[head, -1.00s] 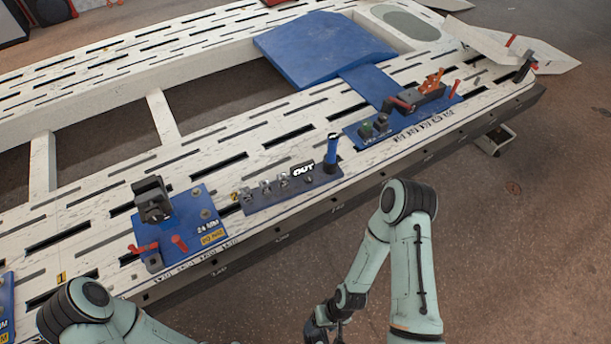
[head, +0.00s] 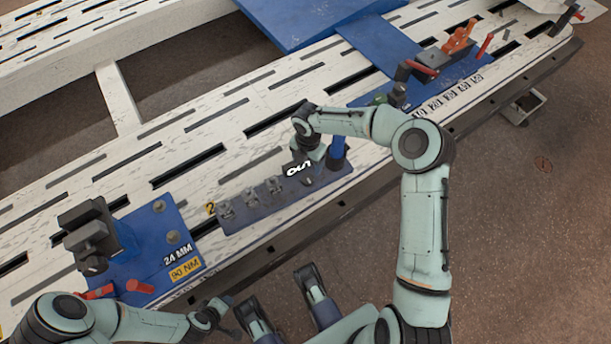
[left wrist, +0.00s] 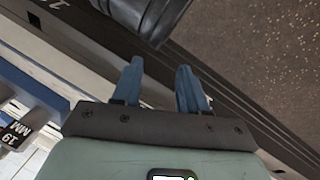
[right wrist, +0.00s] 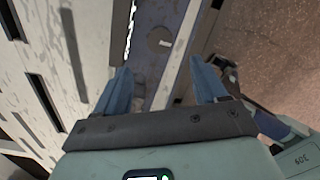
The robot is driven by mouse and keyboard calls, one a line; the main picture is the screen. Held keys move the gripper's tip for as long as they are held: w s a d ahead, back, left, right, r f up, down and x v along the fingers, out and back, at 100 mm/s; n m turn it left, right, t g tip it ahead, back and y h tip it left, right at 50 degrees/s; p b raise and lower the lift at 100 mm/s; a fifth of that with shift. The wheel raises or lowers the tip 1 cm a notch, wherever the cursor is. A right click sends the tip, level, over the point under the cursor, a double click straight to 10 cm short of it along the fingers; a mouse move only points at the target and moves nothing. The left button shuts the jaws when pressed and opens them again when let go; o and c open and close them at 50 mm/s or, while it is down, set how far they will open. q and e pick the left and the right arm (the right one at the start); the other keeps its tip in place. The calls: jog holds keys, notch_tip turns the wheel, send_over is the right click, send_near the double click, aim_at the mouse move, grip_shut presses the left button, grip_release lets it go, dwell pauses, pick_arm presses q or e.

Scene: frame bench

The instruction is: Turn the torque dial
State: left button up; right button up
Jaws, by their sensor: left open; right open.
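The torque dial, as far as I can tell, is the round grey disc with a white mark (right wrist: 159,38) on a blue-grey plate (right wrist: 182,15) in the right wrist view. In the head view, that plate (head: 245,216) carries an OUT sign (head: 297,169) and an upright blue handle (head: 337,148). My right gripper (head: 313,150) is over the plate, beside the sign. In the right wrist view its fingers (right wrist: 160,82) are apart and empty, with the dial beyond the gap between them. My left gripper (left wrist: 159,82) is open and empty near the bench edge.
A blue station marked 24 MM (head: 177,253) with a black clamp (head: 90,238) stands to the left. Another blue station with red levers (head: 458,38) is at the right. The slotted white bench (head: 120,185) has bare room behind the plate.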

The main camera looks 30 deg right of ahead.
jog(key=b, duration=0.1)
send_over(307, 179)
notch_tip(307, 179, down, 6)
jog(key=shift+f, duration=0.2)
notch_tip(307, 179, down, 3)
jog(key=shift+f+b, duration=0.15)
jog(key=shift+b, duration=0.45)
pick_arm(q)
jog(key=f, duration=0.1)
jog(key=a+f, duration=0.1)
jog(key=f, duration=0.1)
jog(key=shift+s+a+f, duration=0.15)
jog(key=shift+a+f, duration=0.1)
jog(key=shift+f, duration=0.15)
pick_arm(e)
jog(key=shift+f, duration=0.3)
jog(key=c, duration=1.1)
